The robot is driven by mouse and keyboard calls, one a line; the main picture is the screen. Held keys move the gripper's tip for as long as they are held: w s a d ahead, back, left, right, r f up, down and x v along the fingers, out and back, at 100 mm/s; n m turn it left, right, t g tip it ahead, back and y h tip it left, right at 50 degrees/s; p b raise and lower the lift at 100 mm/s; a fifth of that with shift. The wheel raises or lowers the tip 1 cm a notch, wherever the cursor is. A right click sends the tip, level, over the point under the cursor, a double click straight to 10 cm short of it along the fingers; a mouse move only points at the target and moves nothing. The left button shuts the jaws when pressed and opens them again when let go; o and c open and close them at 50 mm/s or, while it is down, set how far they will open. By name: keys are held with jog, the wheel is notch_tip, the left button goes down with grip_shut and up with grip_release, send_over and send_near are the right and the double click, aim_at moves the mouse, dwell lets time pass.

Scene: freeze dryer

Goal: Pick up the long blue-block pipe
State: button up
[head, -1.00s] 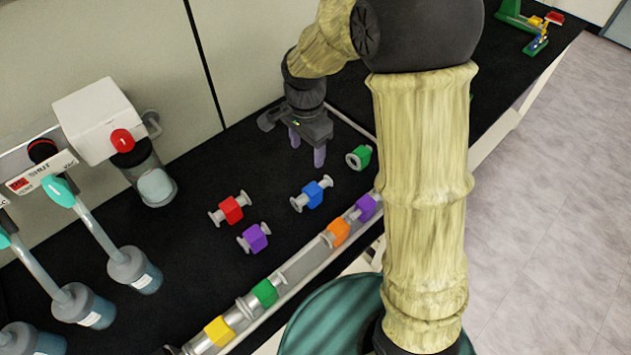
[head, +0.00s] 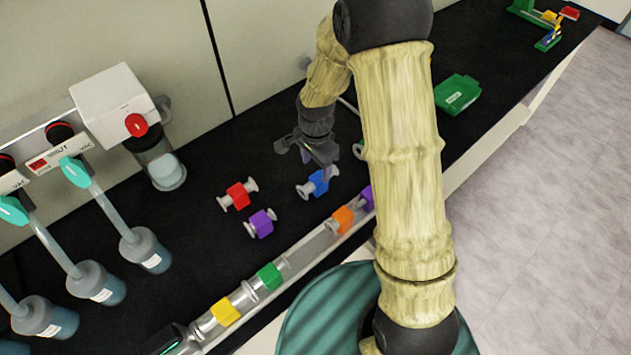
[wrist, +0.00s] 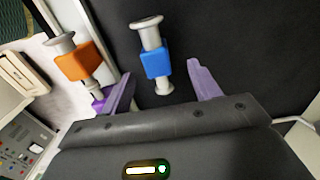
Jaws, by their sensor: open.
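The blue-block pipe (head: 319,183) is a metal pipe with flanged ends and a blue block around its middle. It lies on the black bench top among other block pipes. My gripper (head: 329,172) is just above its right end in the head view and partly covers it. In the wrist view the blue-block pipe (wrist: 155,60) points away from me, between the lines of the two purple fingers. My gripper (wrist: 160,88) is open, with nothing held. Whether a finger touches the pipe cannot be told.
A red-block pipe (head: 238,195) and a purple-block pipe (head: 261,223) lie to the left. A rail in front holds yellow (head: 225,312), green (head: 269,276) and orange (head: 343,219) blocks. A green tray (head: 458,94) sits on the right. Flasks (head: 146,250) stand at left.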

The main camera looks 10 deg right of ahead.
aim_at(318, 178)
notch_tip(318, 178, down, 2)
jog(key=shift+f, duration=0.1)
dwell(0.4)
jog(key=shift+s+f+p, duration=0.15)
jog(key=shift+f+p, duration=0.2)
jog(key=f, duration=0.2)
jog(key=f+p, duration=0.1)
jog(key=shift+s+d+f, duration=0.1)
jog(key=shift+s+d, duration=0.1)
jog(key=shift+d, duration=0.05)
jog(key=shift+f, duration=0.6)
jog(key=c, duration=1.3)
